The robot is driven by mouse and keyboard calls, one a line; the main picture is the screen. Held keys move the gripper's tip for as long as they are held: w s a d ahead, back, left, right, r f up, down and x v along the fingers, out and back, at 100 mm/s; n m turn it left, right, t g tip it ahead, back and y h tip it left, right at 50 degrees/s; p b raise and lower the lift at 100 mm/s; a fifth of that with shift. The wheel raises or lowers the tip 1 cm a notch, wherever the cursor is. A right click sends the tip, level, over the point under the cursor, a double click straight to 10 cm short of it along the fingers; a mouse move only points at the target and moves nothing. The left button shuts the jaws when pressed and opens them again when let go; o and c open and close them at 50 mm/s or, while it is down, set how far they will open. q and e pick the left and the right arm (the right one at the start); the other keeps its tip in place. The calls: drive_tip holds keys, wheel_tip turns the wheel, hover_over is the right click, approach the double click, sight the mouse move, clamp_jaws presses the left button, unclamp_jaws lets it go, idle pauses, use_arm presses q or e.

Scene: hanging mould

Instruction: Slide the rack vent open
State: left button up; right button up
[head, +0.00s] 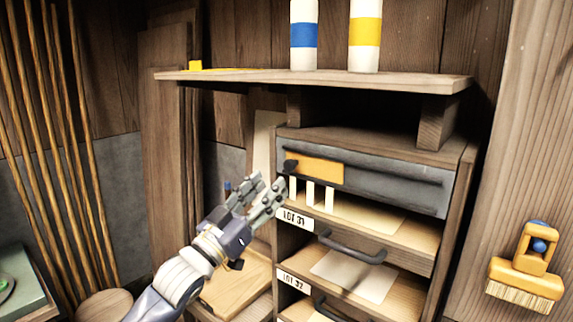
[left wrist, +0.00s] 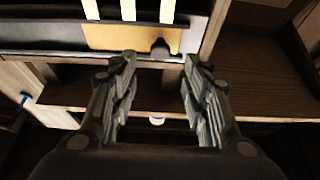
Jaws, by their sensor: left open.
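The rack vent is a grey panel (head: 400,185) across the top of the rack. An orange slide plate (head: 318,170) sits at its left end, with a dark knob (head: 290,166) on it and pale upright strips (head: 311,194) below. The left wrist view shows the orange plate (left wrist: 112,38) and the knob (left wrist: 160,47) upside down. My left gripper (head: 270,184) is open and empty, just left of and below the knob. In the left wrist view the knob lies ahead of the fingertips (left wrist: 160,62), roughly centred between them, apparently apart from both. My right gripper is out of view.
Below the vent are labelled shelves with a dark handle (head: 352,250). A board (head: 330,79) above holds a blue-banded bottle (head: 303,38) and a yellow-banded bottle (head: 366,35). A yellow brush (head: 527,270) hangs at right. Thin rods (head: 55,140) lean at left.

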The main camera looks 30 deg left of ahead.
sight(288, 166)
use_arm(q)
drive_tip(key=p+x, duration=0.2)
drive_tip(key=x, duration=0.4)
drive_tip(key=shift+w+r, duration=0.1)
drive_tip(key=shift+w, duration=0.05)
drive_tip(key=shift+w+r+p, duration=0.1)
drive_tip(key=shift+w+p, duration=0.2)
drive_tip(key=shift+w, duration=0.3)
drive_tip(key=shift+c, duration=0.3)
clamp_jaws()
